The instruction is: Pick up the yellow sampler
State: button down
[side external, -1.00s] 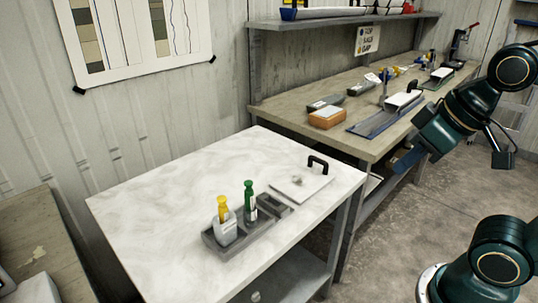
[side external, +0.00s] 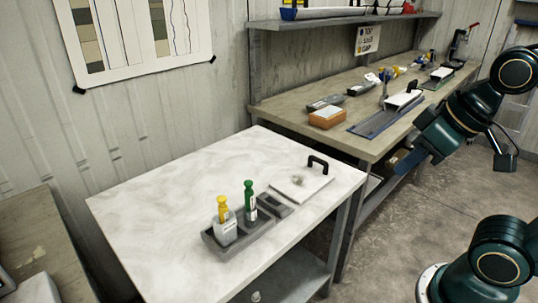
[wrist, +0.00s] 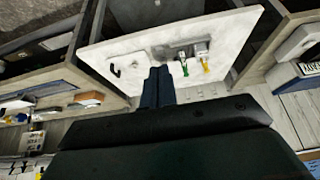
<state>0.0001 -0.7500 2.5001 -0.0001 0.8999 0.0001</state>
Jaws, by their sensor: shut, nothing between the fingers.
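The yellow sampler (side external: 222,205) stands upright in a light cup (side external: 227,232) at the left end of a grey tray (side external: 210,242) on the white table. It also shows in the wrist view (wrist: 205,66). A green sampler (side external: 249,194) stands beside it, to its right, in the same tray. My gripper (side external: 397,170) is shut and empty, far to the right of the samplers and off the right side of the white table. In the wrist view its closed fingers (wrist: 157,72) point toward the table, left of the samplers.
A white plate with a black handle (side external: 318,164) lies on the white table (side external: 160,200), right of the tray. The back bench (side external: 370,145) holds an orange-brown block (side external: 327,118), a blue tray and several tools. The left part of the white table is clear.

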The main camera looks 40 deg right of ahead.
jog(key=c, duration=1.2)
grip_release()
jog(key=shift+o, duration=0.2)
jog(key=w+a+f+n+y, duration=0.1)
jog(key=w+a+f+n, duration=0.2)
jog(key=w, duration=0.6)
jog(key=w+a+f+n+y, duration=0.2)
jog(key=w+a+f+n, duration=0.1)
jog(key=w, duration=0.6)
jog(key=w+a+f+n+g+y, duration=0.1)
jog(key=w+a+f+n, duration=0.2)
jog(key=w, duration=0.7)
jog(key=shift+a+f+y, duration=0.25)
jog(key=shift+a+y, duration=0.05)
jog(key=shift+a, duration=0.05)
jog(key=shift+w+f, duration=0.1)
jog(key=shift+w, duration=0.05)
